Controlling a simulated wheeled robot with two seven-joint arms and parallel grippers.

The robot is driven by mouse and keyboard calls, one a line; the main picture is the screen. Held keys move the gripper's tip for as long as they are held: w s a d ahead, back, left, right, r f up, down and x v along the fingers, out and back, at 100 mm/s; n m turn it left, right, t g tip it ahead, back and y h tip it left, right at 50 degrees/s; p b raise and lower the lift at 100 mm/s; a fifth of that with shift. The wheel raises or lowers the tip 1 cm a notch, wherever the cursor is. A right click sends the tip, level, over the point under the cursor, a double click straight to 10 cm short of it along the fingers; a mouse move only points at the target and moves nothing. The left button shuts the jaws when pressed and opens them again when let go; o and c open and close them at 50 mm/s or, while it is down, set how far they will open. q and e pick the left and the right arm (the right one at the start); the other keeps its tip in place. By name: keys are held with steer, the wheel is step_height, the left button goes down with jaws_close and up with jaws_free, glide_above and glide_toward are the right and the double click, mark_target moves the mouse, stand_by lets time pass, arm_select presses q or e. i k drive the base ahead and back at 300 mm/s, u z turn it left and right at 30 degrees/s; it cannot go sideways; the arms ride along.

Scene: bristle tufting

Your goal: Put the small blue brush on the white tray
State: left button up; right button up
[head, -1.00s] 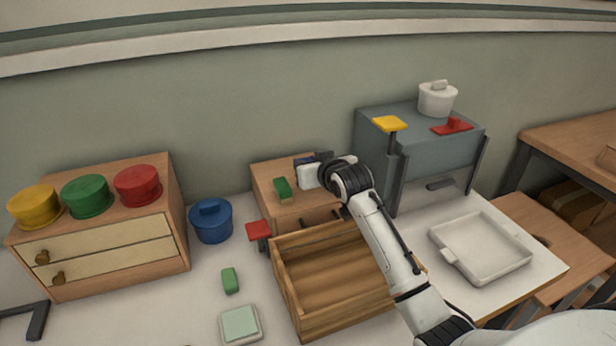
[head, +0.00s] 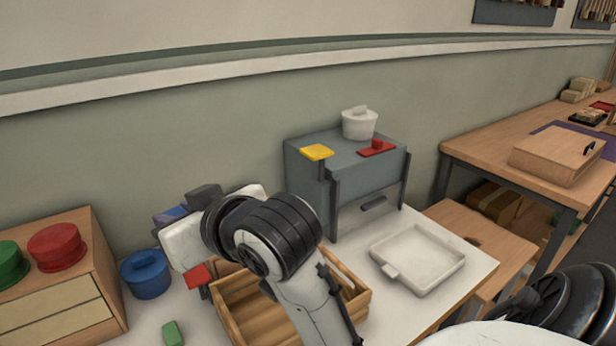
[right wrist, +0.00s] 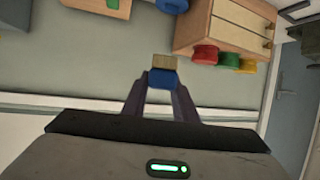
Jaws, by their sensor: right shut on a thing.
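My right gripper (head: 172,222) is shut on the small blue brush (right wrist: 162,78), which shows between its fingers in the right wrist view with tan bristles outward. In the head view only a little of the brush's blue (head: 170,214) shows beside the gripper, held in the air. The white tray (head: 418,255) is empty. It lies on the white table right of the wooden crate, well to the right of my gripper. My left gripper is not in view.
An open wooden crate (head: 238,312) stands behind my right arm. A grey cabinet (head: 340,170) with a white pot (head: 360,123) stands behind the tray. A blue pot (head: 146,275) and a green block (head: 173,333) are at the left.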

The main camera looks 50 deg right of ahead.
mark_target(427, 252)
steer(key=u, duration=1.1)
steer(key=k, duration=1.1)
steer(key=z, duration=1.8)
steer(key=i, duration=0.5)
steer(key=u, duration=0.05)
